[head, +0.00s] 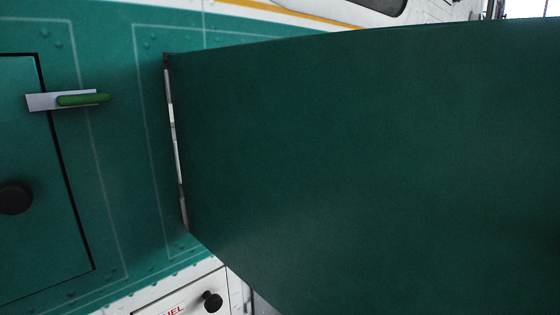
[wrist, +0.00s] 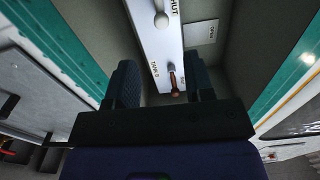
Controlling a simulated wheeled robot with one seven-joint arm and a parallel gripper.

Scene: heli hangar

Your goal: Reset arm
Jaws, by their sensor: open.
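My gripper (wrist: 160,68) shows in the wrist view with its two dark fingers spread apart and nothing held between them. Beyond the fingers is a white panel (wrist: 155,45) inside a recess, marked with "SHUT" and "TANK" lettering. A small reddish-brown handle (wrist: 174,82) on this panel appears between the fingers; I cannot tell how far away it is. A white round knob (wrist: 161,19) sits further up the panel. In the head view my arm and gripper do not show; a large green door fills most of that view.
The open green door (head: 370,160) hinges at its left edge and blocks the head view. Left of it is a hatch (head: 40,215) with a black knob (head: 14,198) and a green-tipped latch (head: 82,99). A white fuel panel (head: 180,295) is below. Teal walls (wrist: 285,65) flank the recess.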

